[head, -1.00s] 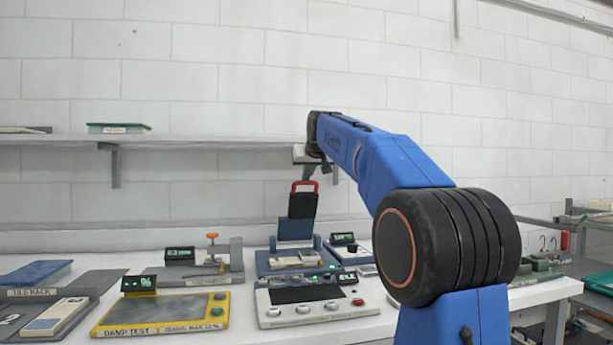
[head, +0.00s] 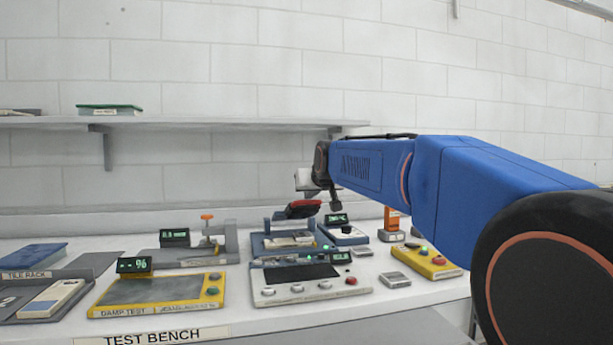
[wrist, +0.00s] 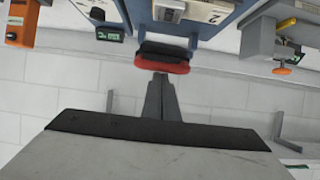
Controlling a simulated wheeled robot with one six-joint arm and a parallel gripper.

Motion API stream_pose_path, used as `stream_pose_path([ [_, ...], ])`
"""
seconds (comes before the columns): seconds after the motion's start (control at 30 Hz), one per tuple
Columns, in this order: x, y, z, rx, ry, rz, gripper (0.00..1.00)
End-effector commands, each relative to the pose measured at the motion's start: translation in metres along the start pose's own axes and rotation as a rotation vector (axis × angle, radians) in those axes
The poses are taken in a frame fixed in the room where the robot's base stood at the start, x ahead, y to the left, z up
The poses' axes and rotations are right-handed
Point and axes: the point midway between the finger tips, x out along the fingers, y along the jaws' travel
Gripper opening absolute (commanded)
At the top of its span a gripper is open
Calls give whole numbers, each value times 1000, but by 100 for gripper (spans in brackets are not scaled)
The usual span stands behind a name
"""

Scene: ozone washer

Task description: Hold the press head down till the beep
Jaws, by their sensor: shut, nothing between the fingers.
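The press is a blue machine (head: 262,246) at the back of the bench, with a pale piece on its bed. Its hinged press head carries a red handle (head: 303,208), which is tipped well over in the head view. In the wrist view, where the scene is upside down, the red handle (wrist: 162,65) and the dark press head (wrist: 163,47) lie just beyond my fingertips. My gripper (wrist: 160,78) is shut and empty, its tips at or against the red handle. Whether the press head touches the piece cannot be told.
A damp tester (head: 157,296) and a white-topped button unit (head: 310,284) stand in front. A clamp fixture (head: 207,245) is left of the press; small displays and an orange device (head: 391,222) are right. A wall shelf (head: 180,123) runs behind.

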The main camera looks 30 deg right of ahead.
Motion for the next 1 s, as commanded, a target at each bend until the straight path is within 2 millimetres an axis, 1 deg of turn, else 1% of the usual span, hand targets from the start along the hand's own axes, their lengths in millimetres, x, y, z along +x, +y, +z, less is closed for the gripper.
stream_pose_path([
  [0.03,-2,0,15,0,-3,0,0],
  [0.2,-1,0,56,0,-4,0,0],
  [0.4,6,0,95,1,-2,0,0],
  [0.5,10,0,110,1,-2,0,0],
  [0.7,18,0,133,0,-10,0,0],
  [0.9,24,0,145,0,-19,-1,0],
  [1.0,25,0,146,0,-19,-1,0],
])
